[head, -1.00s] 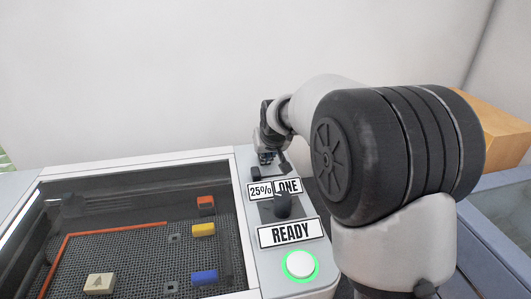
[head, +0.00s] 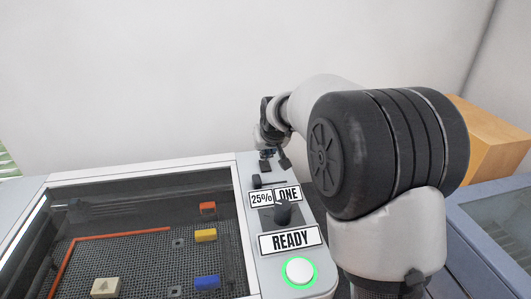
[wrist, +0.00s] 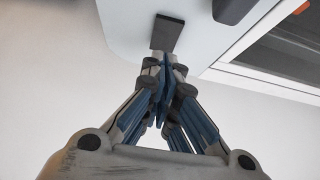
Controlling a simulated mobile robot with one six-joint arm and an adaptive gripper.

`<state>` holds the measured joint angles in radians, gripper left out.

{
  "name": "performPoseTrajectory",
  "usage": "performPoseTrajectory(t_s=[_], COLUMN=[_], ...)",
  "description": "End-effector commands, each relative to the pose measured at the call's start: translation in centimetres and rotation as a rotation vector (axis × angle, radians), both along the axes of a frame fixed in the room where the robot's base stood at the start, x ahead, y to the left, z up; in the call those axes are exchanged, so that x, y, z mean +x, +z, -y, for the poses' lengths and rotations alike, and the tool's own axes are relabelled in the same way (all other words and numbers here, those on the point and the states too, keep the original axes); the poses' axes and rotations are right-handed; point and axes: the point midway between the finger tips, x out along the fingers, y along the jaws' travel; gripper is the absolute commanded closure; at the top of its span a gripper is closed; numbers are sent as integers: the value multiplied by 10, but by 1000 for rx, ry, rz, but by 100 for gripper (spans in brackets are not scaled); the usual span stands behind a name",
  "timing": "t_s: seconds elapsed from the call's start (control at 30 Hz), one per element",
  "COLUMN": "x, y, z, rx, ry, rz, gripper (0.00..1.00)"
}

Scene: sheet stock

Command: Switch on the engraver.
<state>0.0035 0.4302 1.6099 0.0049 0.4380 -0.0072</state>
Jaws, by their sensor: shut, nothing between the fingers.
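The engraver (head: 140,163) has a dark glass lid on the left and a grey control panel (head: 262,243) on its right side. A white button (head: 299,271) with a lit green ring is at the panel's near end, below a READY sign (head: 290,239). My gripper (head: 268,155) is small at the panel's far end in the head view. In the wrist view my gripper (wrist: 165,62) is shut and empty. Its fingertips are close to a dark rectangular piece (wrist: 167,32) at the panel's edge; I cannot tell whether they touch.
Coloured blocks and a tan piece (head: 105,287) lie under the lid. A wooden box (head: 490,140) is at right.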

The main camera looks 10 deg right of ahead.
Motion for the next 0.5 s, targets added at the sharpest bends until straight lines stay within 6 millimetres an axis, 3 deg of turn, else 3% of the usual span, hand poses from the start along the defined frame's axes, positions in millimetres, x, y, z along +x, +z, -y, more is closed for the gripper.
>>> performPoseTrajectory(t_s=[0.07,0.3,0.5], x=[0,-47,-71], y=[25,55,72], z=[0,0,0], rx=[0,0,0], ry=[0,0,0], rz=[2,2,1], gripper=[100,100,100])
